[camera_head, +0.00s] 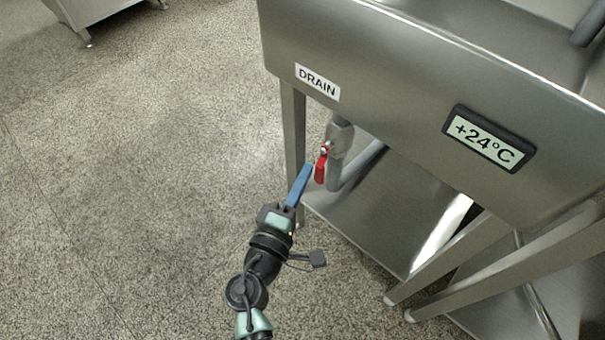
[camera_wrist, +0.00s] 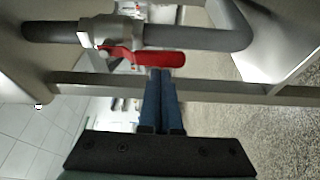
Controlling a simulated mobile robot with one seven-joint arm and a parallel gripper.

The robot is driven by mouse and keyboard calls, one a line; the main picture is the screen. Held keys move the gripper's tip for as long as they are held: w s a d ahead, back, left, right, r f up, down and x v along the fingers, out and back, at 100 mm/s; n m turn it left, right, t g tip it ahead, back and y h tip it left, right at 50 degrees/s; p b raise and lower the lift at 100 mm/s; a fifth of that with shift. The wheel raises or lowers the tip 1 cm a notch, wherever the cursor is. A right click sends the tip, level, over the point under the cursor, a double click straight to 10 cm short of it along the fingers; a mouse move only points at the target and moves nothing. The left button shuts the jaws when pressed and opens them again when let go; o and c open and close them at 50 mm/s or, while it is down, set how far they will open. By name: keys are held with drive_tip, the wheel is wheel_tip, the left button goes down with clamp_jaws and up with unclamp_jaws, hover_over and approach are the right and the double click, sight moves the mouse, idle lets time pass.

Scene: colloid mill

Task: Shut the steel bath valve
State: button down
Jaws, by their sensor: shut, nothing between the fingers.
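The steel bath (camera_head: 400,90) has a label reading DRAIN on its front. Under it is a drain valve (camera_head: 338,138) with a red lever handle (camera_head: 320,167), which hangs down in the head view. In the wrist view the red handle (camera_wrist: 150,58) lies along the grey pipe (camera_wrist: 205,37), with its pivot at the left on the valve body (camera_wrist: 97,30). My gripper (camera_head: 307,169) has blue fingers, shut and empty. Its fingertips (camera_wrist: 161,73) are close to the free end of the handle, in the wrist view just below it. I cannot tell whether they touch.
A display reading +24°C (camera_head: 490,138) is on the bath's front, right of the valve. A bath leg (camera_head: 293,130) stands just behind and left of the handle. A lower steel shelf (camera_head: 385,215) lies under the bath. The speckled floor (camera_head: 150,180) at left is clear.

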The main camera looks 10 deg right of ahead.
drive_tip(key=shift+s+d+n+g+p, duration=0.3)
drive_tip(key=shift+n+p, duration=0.4)
drive_tip(key=shift+p, duration=0.55)
drive_tip(key=n+p, duration=0.1)
drive_tip(key=p, duration=0.1)
drive_tip(key=s+d+n+p, duration=0.1)
drive_tip(key=p, duration=0.2)
drive_tip(key=shift+s+r+g+y, duration=0.25)
drive_tip(key=shift+r+g+y, duration=0.05)
drive_tip(key=shift+r+g, duration=0.1)
drive_tip(key=s+d+r+n+g+h+p, duration=0.1)
drive_tip(key=s+d+r+n+g+p, duration=0.2)
drive_tip(key=n+p, duration=0.7)
drive_tip(key=s+r+g+p, duration=0.1)
drive_tip(key=p, duration=0.8)
drive_tip(key=shift+s+d+r+g, duration=0.2)
drive_tip(key=shift+s+g, duration=0.1)
drive_tip(key=shift+g, duration=0.1)
drive_tip(key=shift+r, duration=0.1)
